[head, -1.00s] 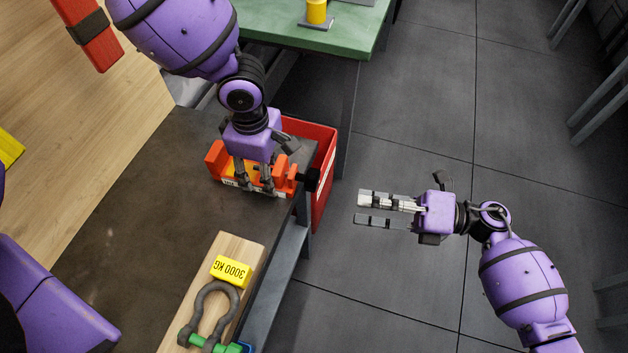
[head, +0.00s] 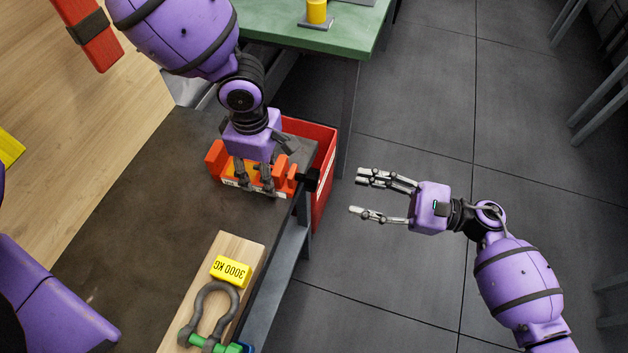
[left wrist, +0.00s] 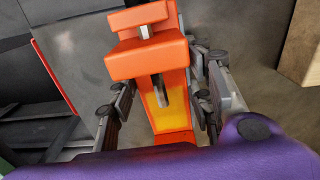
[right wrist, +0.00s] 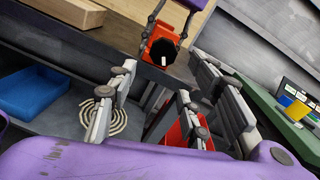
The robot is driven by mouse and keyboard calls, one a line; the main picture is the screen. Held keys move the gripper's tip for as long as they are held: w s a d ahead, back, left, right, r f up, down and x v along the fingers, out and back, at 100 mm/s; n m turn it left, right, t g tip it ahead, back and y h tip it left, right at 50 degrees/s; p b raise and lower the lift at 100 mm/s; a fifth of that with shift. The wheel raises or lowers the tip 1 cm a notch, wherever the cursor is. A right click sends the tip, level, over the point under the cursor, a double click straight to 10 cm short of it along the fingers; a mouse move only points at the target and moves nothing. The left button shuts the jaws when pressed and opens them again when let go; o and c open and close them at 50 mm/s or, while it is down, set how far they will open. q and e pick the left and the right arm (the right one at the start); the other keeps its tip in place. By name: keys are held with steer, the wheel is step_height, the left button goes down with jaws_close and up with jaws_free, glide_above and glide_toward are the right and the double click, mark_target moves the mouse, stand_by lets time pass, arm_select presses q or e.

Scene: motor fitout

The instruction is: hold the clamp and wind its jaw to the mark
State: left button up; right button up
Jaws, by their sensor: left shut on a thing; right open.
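The orange clamp (head: 214,160) lies on the dark bench top near its right edge, with a black knob (head: 309,179) sticking out past that edge. My left gripper (head: 254,186) is shut on the clamp body from above. In the left wrist view the clamp's orange blocks (left wrist: 146,58) and yellow strip (left wrist: 176,104) show between the fingers; I cannot make out a mark. My right gripper (head: 371,195) is open and empty, apart from the knob and to its right. In the right wrist view the dark knob (right wrist: 160,52) faces me, beyond the open fingers (right wrist: 165,108).
A red bin (head: 325,150) stands beside the bench behind the clamp. A wooden board (head: 243,250) with a yellow 3000 KG block (head: 231,271) and a grey shackle (head: 232,300) lies nearer. A green table (head: 345,40) is at the back. Clear floor surrounds my right gripper.

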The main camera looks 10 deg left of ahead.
mark_target(317, 187)
steer(key=a, duration=0.7)
steer(key=w+a, duration=0.1)
steer(key=a, duration=0.3)
steer(key=shift+c, duration=0.2)
steer(key=c, duration=1)
steer(key=shift+s+f, duration=0.1)
steer(key=shift+s+m, duration=0.1)
steer(key=shift+m, duration=0.2)
